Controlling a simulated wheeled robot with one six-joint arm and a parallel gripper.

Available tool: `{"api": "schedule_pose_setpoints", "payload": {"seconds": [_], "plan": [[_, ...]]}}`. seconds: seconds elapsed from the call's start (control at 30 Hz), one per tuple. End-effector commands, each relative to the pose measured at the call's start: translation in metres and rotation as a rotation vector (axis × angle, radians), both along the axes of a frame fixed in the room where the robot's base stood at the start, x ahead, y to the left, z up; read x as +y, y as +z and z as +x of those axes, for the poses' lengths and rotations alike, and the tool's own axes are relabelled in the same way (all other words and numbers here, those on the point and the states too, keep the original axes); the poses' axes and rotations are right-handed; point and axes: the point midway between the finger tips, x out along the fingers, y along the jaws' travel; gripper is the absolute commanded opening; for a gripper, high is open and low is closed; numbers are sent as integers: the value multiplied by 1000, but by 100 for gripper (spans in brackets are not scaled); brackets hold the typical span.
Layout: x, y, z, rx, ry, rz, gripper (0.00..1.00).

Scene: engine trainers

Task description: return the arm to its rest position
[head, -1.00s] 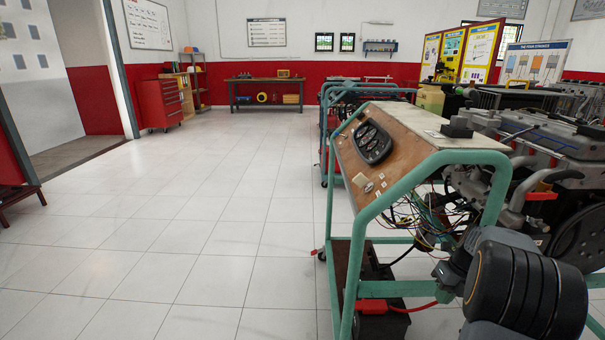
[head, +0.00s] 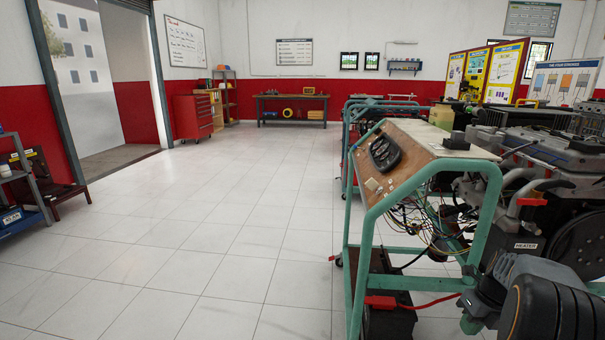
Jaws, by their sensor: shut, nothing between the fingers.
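Part of my own arm (head: 555,312) shows at the bottom right corner, as dark rounded links. It is in front of the nearest engine trainer, and the picture edge cuts it off. My gripper's fingers are not visible in the head view.
The nearest engine trainer (head: 365,225), with a green frame and sloped instrument panel, stands close at right. More trainers stand behind it. A dark shelf rack (head: 22,190) is at left, a red tool cabinet (head: 193,116) and workbench (head: 291,98) at the back. The tiled floor (head: 200,240) is clear.

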Motion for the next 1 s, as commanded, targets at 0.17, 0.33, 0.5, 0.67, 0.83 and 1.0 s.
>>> {"api": "schedule_pose_setpoints", "payload": {"seconds": [0.17,0.33,0.5,0.67,0.83,1.0], "plan": [[22,35,1,-44,194,-33,0],[51,78,-2,-103,471,-78,0],[91,133,-10,-175,856,-141,0],[144,209,-31,-265,1424,-236,0],[195,273,-65,-335,2095,-350,0],[226,311,-94,-357,2611,-450,0]]}}
